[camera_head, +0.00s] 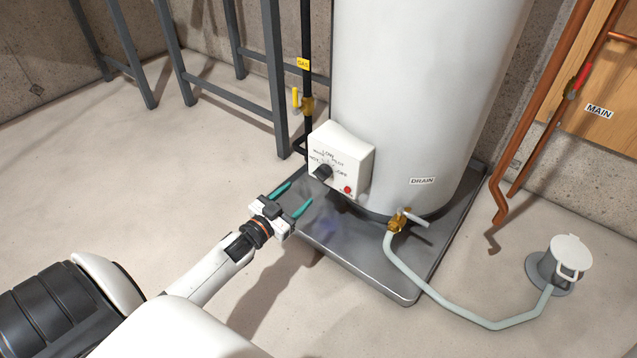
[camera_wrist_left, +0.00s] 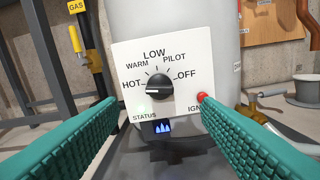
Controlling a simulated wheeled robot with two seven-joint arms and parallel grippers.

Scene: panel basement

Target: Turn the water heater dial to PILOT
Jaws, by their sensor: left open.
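The water heater dial (camera_wrist_left: 158,86) is a black knob on the white control box (camera_wrist_left: 120,62). Its pale mark lies across the knob toward the left, on the HOT side. The labels HOT, WARM, LOW, PILOT and OFF run around it from left to right; PILOT (camera_wrist_left: 174,57) is at the upper right. In the head view the dial (camera_head: 321,172) is on the box front (camera_head: 350,155). My left gripper (camera_head: 299,194) is open and empty, in front of and apart from the dial, its teal fingers on either side of it in the wrist view. My right gripper is not in view.
A red ignition button (camera_wrist_left: 202,97) sits right of the dial. Blue flames (camera_wrist_left: 162,127) show below it. A gas pipe with a yellow-handled valve (camera_head: 296,98) stands left. The drain valve (camera_head: 398,222) and hose (camera_head: 440,302) are right, over the metal pan (camera_head: 405,290).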

